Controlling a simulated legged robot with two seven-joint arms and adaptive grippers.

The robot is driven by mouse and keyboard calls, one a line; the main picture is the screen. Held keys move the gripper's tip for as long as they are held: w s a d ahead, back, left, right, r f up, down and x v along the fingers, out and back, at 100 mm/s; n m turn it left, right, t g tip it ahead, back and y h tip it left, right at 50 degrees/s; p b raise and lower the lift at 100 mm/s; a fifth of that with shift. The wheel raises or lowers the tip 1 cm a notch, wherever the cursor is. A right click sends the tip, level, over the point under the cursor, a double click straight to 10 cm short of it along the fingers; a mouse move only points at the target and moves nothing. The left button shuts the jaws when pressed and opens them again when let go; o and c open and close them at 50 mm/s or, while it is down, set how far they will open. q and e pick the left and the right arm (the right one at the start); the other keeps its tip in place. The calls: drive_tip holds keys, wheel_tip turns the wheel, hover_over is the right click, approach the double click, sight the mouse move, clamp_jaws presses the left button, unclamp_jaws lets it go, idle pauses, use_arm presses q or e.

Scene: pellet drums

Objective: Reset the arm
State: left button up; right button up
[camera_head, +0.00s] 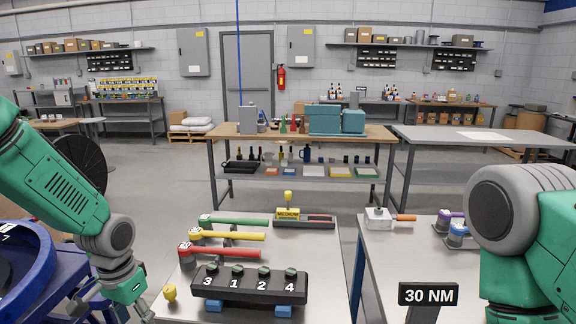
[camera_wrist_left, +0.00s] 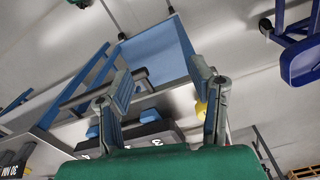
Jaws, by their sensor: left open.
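My left arm comes in from the left in the head view, and its gripper (camera_head: 112,308) hangs low beside the left edge of the near table (camera_head: 325,262). The left wrist view shows the left gripper (camera_wrist_left: 163,84) with its two fingers spread and nothing between them. A yellow knob (camera_head: 170,293) stands on the table to the right of this gripper; it shows partly behind a finger in the left wrist view (camera_wrist_left: 201,109). My right arm shows at the right edge of the head view, and its gripper is out of the picture.
Green (camera_head: 238,221), yellow (camera_head: 232,236) and red (camera_head: 225,252) handled tools lie on the near table behind a black numbered block (camera_head: 249,285). A blue drum (camera_head: 22,262) stands at the left. A "30 NM" sign (camera_head: 428,295) stands at the front right.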

use_arm(q)
drive_tip(key=s+d+f+n+b, duration=0.15)
drive_tip(key=s+f+b, duration=0.25)
drive_tip(key=s+f, duration=0.5)
drive_tip(key=s+d+f+b, duration=0.2)
drive_tip(key=s+f+b, duration=0.25)
drive_tip(key=f, duration=0.85)
drive_tip(key=s+f+b, duration=0.2)
drive_tip(key=s+f, duration=0.2)
drive_tip(key=s, duration=0.3)
drive_tip(key=s+f+n+b, duration=0.1)
drive_tip(key=s+f+b, duration=0.2)
drive_tip(key=s+f, duration=0.2)
drive_tip(key=s+a, duration=0.1)
drive_tip(key=s, duration=0.2)
drive_tip(key=shift+t, duration=0.3)
use_arm(e)
wheel_tip(320, 180, down, 14)
drive_tip(key=shift+w+f, duration=0.15)
drive_tip(key=shift+w, duration=0.15)
use_arm(q)
drive_tip(key=shift+w+f+n, duration=0.1)
drive_tip(key=shift+w+n, duration=0.05)
drive_tip(key=shift+n, duration=0.1)
